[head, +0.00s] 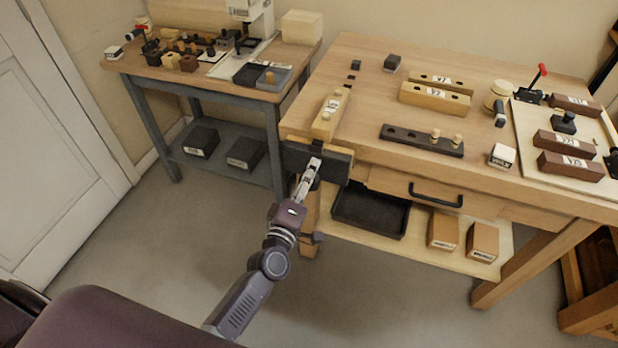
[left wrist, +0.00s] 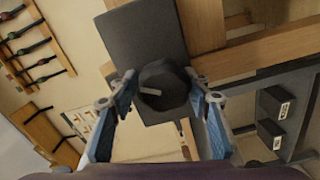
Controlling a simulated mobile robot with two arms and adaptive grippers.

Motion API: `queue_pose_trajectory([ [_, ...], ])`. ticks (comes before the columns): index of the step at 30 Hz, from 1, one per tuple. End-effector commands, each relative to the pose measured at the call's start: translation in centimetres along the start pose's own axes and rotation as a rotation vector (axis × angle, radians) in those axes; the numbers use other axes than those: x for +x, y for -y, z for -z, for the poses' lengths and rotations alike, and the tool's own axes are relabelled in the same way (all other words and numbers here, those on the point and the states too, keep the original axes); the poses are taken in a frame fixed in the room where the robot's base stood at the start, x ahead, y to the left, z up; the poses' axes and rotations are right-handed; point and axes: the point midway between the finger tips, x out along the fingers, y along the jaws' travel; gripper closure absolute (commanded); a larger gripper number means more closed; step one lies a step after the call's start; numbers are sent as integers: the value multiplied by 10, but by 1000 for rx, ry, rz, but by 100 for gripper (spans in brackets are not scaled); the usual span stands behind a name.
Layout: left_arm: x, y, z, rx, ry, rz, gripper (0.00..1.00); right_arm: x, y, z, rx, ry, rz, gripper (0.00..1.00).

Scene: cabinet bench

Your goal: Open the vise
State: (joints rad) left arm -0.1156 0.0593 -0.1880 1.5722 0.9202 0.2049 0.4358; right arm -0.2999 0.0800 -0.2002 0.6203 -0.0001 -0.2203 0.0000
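The vise (head: 334,166) is a dark block on the front left corner of the wooden workbench. In the left wrist view its dark grey jaw plate (left wrist: 145,38) fills the upper middle, with a round dark faceted hub (left wrist: 163,86) and a short light bar across its face. My left gripper (head: 312,166) is in front of the vise. In the left wrist view its two blue-padded fingers are spread, one on each side of the hub. I cannot tell whether the fingertips touch the hub. The gap between the jaws is not clearly visible. My right gripper is not in view.
The workbench (head: 365,70) carries a pale labelled block (head: 331,113) just behind the vise, and a dark holed strip (head: 421,140) with pegs. A drawer handle (head: 436,196) and a black tray (head: 370,212) are to the right below. A side table (head: 150,62) stands left.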

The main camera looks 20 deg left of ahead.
Motion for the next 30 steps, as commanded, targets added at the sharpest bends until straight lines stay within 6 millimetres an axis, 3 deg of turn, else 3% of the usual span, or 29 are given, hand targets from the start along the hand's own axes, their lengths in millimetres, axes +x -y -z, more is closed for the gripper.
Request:
queue_pose_trajectory([
  [3, 0, 0, 0, 1, 0, -1, 44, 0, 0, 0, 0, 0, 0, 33],
  [17, -9, 4, -2, 2, 5, 7, 44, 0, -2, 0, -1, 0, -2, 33],
  [30, -90, 3, -2, 2, 5, 7, 44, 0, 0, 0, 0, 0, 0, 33],
])
